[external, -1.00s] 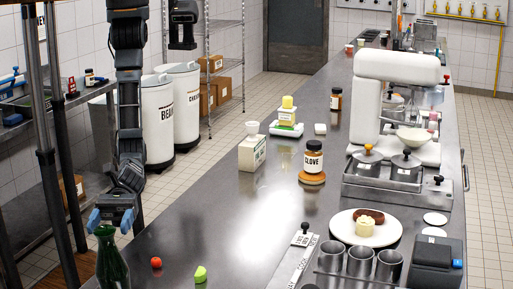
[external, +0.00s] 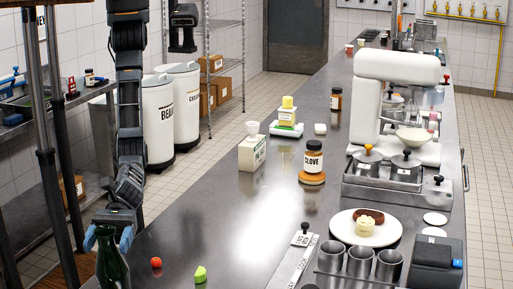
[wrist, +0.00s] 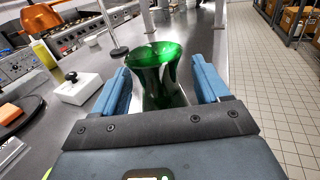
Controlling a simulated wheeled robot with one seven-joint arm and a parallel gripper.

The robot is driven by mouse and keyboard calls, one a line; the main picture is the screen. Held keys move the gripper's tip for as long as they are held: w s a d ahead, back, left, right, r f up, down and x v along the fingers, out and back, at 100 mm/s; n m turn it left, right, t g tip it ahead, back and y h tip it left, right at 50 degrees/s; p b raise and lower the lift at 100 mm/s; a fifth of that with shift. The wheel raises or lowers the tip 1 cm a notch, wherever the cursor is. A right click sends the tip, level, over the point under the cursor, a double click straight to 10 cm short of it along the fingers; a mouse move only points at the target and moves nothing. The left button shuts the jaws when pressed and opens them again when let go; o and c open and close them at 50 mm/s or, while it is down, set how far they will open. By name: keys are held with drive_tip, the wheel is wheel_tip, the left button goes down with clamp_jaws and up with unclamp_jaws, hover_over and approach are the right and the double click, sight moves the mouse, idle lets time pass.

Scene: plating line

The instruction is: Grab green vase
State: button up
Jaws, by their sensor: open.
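The green vase (external: 112,262) stands at the near left of the steel counter in the external view, its lower part cut off by the frame. In the wrist view the vase (wrist: 155,75) is upright, with its flared rim facing me. My gripper (external: 108,238) is at the vase's upper part. In the wrist view my gripper (wrist: 162,90) is open, with one blue finger on each side of the vase. Gaps show between the fingers and the glass, so I do not see a grip on it.
A white block with a black knob (wrist: 78,90) stands left of the gripper in the wrist view. The counter's left edge is close to the vase.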

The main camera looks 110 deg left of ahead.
clamp_jaws()
idle(0.6)
